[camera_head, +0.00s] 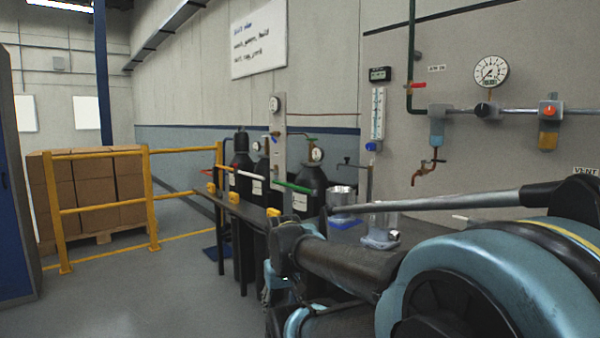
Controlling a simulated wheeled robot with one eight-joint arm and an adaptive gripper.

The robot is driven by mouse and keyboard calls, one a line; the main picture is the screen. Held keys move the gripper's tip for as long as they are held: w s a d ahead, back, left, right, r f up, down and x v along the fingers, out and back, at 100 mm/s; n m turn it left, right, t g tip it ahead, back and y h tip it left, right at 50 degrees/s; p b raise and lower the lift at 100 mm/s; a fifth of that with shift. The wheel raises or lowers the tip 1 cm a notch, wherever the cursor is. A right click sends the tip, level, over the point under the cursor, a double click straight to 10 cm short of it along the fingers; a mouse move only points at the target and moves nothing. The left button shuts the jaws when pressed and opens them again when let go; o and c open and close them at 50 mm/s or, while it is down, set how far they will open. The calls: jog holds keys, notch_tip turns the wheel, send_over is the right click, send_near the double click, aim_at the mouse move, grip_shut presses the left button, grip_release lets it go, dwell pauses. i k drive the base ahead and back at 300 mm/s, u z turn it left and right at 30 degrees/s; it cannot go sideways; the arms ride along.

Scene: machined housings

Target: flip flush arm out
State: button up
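No part is labelled as the flush arm, and I cannot tell which one it is. A copper-coloured bent spout (428,170) hangs below a grey-blue valve block (437,128) on the right wall. Near the gas cylinders, a green bar (293,186) and a white bar with a red end (246,175) stick out by a pale upright panel (279,150). My arm fills the lower right and reaches toward the bench. My gripper seems to be at its far end, low in the middle; its fingers are hidden or too dark to make out.
Dark gas cylinders (312,190) stand behind a narrow dark bench (235,207). A metal cup (342,195) and a clear vessel (381,230) show just beyond my arm. A yellow rail (105,209) guards stacked cartons (120,184) at left. The floor at left front is clear.

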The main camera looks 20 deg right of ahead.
aim_at(370, 168)
jog(key=k, duration=0.65)
jog(key=u, duration=0.4)
jog(key=i, duration=1.95)
jog(key=z, duration=0.55)
